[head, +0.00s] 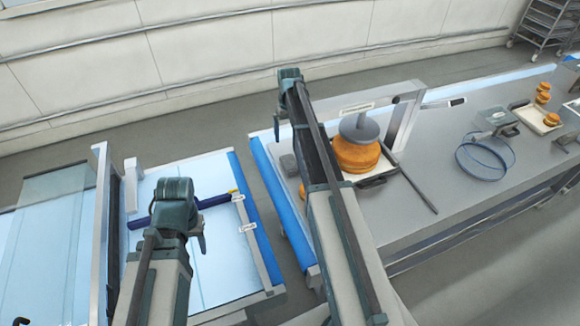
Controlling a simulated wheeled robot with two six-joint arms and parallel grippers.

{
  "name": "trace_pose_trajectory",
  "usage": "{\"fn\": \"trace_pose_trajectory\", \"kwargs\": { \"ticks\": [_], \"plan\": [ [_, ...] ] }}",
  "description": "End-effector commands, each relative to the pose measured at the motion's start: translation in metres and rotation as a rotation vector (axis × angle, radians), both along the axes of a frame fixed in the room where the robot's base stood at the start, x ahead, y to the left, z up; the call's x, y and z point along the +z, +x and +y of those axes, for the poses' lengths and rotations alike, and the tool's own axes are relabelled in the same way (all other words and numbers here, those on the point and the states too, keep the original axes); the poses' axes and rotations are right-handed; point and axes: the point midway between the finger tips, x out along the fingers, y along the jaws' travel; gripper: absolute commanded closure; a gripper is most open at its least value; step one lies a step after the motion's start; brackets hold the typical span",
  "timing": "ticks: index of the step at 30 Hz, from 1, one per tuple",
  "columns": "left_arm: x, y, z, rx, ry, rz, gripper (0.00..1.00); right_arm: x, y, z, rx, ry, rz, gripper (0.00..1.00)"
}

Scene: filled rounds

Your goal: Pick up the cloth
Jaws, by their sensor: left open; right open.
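A small dark grey lump (288,165), which may be the cloth, lies near the left end of the steel table, just left of my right arm. I cannot tell for sure that it is cloth. My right gripper (281,112) is at the far end of the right arm, beyond the lump and apart from it; its jaws are small and partly hidden. My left gripper (199,232) is over the light blue belt to the left, well away from the lump. Both are open, and I see nothing held.
The steel table (420,200) carries a stack of orange-brown rounds (357,155) under a grey press, a dark rod (416,190), a blue-grey ring (485,158) and a tray of rounds (538,118). A dark blue bar (217,201) lies on the belt (215,265). A gap separates belt and table.

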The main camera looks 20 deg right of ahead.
Motion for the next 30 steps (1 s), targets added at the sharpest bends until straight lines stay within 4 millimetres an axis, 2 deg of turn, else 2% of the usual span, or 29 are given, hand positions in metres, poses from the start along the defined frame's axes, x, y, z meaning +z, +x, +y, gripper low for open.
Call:
{"fn": "trace_pose_trajectory", "kwargs": {
  "ticks": [1,13,17,25,30],
  "plan": [
    [-0.012,0.0,0.0,0.001,0.0,0.0,0.5,-0.012,0.0,0.0,0.0,0.0,0.0,0.0],
    [-0.067,0.0,0.0,-0.004,0.0,-0.002,0.5,-0.067,0.0,0.001,0.0,0.0,0.0,0.0],
    [-0.075,0.0,0.0,-0.007,0.001,-0.002,0.5,-0.075,-0.001,0.001,0.0,0.0,0.0,0.0],
    [-0.077,0.0,0.0,-0.008,0.001,-0.001,0.5,-0.077,-0.001,0.001,0.0,0.0,0.0,0.0],
    [-0.091,0.0,0.0,-0.01,0.001,-0.001,0.5,-0.092,-0.004,0.003,0.0,0.0,0.0,0.0]
  ]
}}
